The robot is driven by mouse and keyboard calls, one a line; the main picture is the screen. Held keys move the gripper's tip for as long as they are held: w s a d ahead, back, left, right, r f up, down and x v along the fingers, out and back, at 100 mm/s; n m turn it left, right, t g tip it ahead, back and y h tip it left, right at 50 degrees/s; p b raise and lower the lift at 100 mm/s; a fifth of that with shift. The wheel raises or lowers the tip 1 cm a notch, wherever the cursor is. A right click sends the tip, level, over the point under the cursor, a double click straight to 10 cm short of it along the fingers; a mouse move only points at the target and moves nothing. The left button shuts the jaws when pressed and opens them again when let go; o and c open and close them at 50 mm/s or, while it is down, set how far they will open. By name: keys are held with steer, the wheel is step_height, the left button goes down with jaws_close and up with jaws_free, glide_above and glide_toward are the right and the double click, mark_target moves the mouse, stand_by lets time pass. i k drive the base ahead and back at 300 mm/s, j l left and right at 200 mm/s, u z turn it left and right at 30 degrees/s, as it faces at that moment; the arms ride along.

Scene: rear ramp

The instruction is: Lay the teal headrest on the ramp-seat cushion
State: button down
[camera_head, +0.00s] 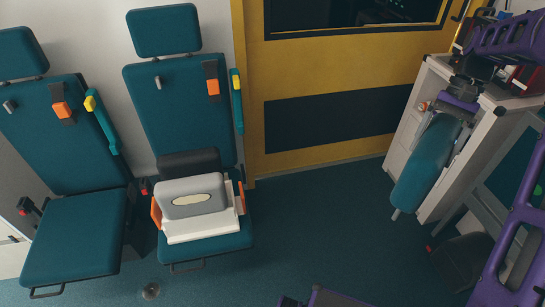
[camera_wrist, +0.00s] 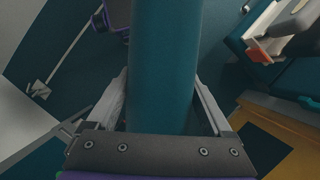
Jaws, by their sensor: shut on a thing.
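My gripper (camera_head: 447,135) is shut on the teal headrest (camera_head: 424,170), an elongated padded piece held hanging at a tilt beside the white cabinet at the right. In the wrist view the headrest (camera_wrist: 162,60) runs up between the two fingers of my gripper (camera_wrist: 163,90). Two teal seats stand at the left, well apart from my gripper. The left seat's cushion (camera_head: 77,235) is bare. The right seat's cushion (camera_head: 208,246) carries a grey and white box-like stack (camera_head: 196,203). No marking tells which is the ramp seat.
Both seats have their own headrests (camera_head: 163,30) at the top. A yellow door (camera_head: 330,93) with dark panels stands behind. The white cabinet (camera_head: 432,90) is close to the held headrest. The teal floor (camera_head: 320,215) between the seats and cabinet is clear.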

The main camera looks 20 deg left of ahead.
mark_target(62, 228)
steer(key=j+u, duration=0.35)
steer(key=j, duration=0.55)
steer(key=j+u, duration=0.35)
steer(key=j, duration=0.6)
steer(key=j+u, duration=0.2)
steer(key=j, duration=0.3)
steer(key=j+u, duration=0.25)
steer(key=j, duration=0.25)
steer(key=i+j+u, duration=0.2)
steer(key=j, duration=0.3)
steer(key=i+j+u, duration=0.1)
steer(key=j+u, duration=0.15)
steer(key=j, duration=0.2)
